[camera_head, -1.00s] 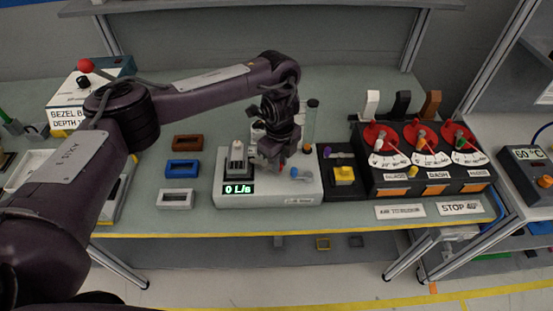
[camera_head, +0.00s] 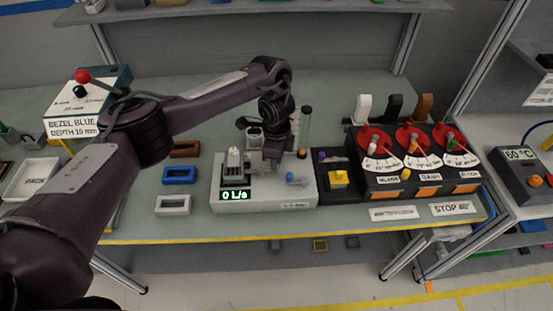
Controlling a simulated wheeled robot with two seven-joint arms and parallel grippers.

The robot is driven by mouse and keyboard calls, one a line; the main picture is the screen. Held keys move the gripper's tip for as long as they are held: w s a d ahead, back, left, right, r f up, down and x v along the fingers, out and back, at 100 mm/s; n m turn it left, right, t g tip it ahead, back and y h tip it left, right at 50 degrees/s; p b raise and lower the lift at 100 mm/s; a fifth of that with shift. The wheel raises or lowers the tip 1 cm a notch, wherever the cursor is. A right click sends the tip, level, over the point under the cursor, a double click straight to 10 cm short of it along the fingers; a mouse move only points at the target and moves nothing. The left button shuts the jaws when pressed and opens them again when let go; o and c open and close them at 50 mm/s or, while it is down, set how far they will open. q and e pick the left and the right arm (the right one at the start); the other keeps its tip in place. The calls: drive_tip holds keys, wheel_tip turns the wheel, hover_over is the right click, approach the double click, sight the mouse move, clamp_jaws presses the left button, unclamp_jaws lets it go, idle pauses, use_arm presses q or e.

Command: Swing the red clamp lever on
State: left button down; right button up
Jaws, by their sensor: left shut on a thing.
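My left gripper (camera_head: 272,158) points down over the right half of the white test fixture (camera_head: 225,203), which has a green "0 L/s" display (camera_head: 236,195). It is shut, with its fingers low against the fixture's top. The red clamp lever is not clearly visible; the fingers and wrist cover the spot where the gripper closes. A grey block with a pale top (camera_head: 233,160) stands on the fixture left of the gripper. A blue knob (camera_head: 291,178) and an orange-tipped part (camera_head: 302,153) are to its right. My right gripper is not in view.
Right of the fixture are a dark box with a yellow block (camera_head: 339,178) and a panel with several red dials (camera_head: 413,138). Brown, blue and grey frames (camera_head: 180,175) lie to the left. A box with a red ball knob (camera_head: 82,76) stands at the back left.

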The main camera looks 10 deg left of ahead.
use_arm(q)
drive_tip(key=shift+w+r, duration=0.1)
drive_tip(key=c, duration=1.3)
unclamp_jaws()
drive_tip(key=shift+c, duration=0.2)
wheel_tip(320, 180, up, 8)
drive_tip(key=shift+f+p, duration=0.15)
drive_tip(key=shift+p, duration=0.7)
